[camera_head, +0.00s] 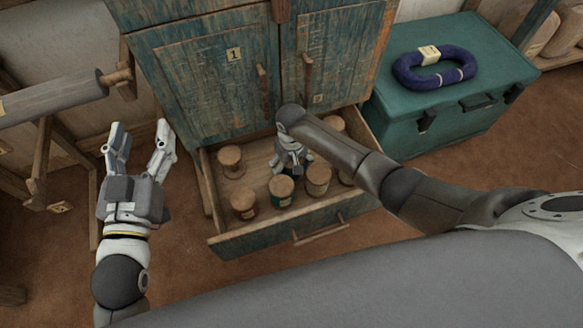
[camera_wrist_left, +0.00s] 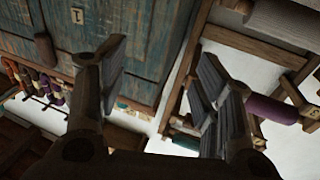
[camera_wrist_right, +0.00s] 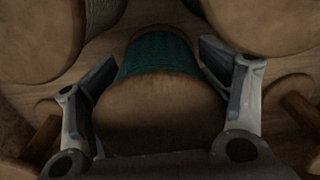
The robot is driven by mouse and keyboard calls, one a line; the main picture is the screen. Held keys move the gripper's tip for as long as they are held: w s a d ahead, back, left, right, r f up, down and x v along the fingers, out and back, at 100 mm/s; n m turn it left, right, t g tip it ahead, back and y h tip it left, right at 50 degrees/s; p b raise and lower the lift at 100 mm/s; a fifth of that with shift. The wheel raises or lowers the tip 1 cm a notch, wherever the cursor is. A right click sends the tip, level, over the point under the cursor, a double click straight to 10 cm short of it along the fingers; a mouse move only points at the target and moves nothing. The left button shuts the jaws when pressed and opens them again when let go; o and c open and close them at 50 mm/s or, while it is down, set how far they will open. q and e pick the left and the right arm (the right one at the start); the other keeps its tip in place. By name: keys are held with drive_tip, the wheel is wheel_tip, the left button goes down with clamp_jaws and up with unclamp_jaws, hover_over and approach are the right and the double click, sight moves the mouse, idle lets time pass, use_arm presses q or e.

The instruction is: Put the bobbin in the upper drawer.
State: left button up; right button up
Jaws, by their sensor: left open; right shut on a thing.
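A bobbin with green thread and a wooden end (camera_wrist_right: 158,108) sits between the fingers of my right gripper (camera_wrist_right: 160,65) in the right wrist view. In the head view my right gripper (camera_head: 291,163) reaches down into the open drawer (camera_head: 278,234) below the cabinet doors. A green-thread bobbin (camera_head: 281,186) shows right by its fingers, apparently the same one. Whether its base touches the drawer floor is hidden. My left gripper (camera_head: 140,137) is open and empty, left of the drawer; its spread fingers show in the left wrist view (camera_wrist_left: 165,70).
Several other bobbins stand in the drawer, including one at the left (camera_head: 230,158) and one close on the right (camera_head: 318,176). A teal chest (camera_head: 450,103) with a blue yarn coil (camera_head: 434,70) stands to the right. A wooden frame with a roller (camera_head: 55,98) is at the left.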

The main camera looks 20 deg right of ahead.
drive_tip(key=shift+f, duration=0.3)
use_arm(q)
drive_tip(key=shift+r+t, duration=0.4)
drive_tip(key=shift+r, duration=0.25)
use_arm(e)
drive_tip(key=o, duration=1.3)
drive_tip(key=shift+c, duration=0.2)
drive_tip(key=shift+r, duration=0.1)
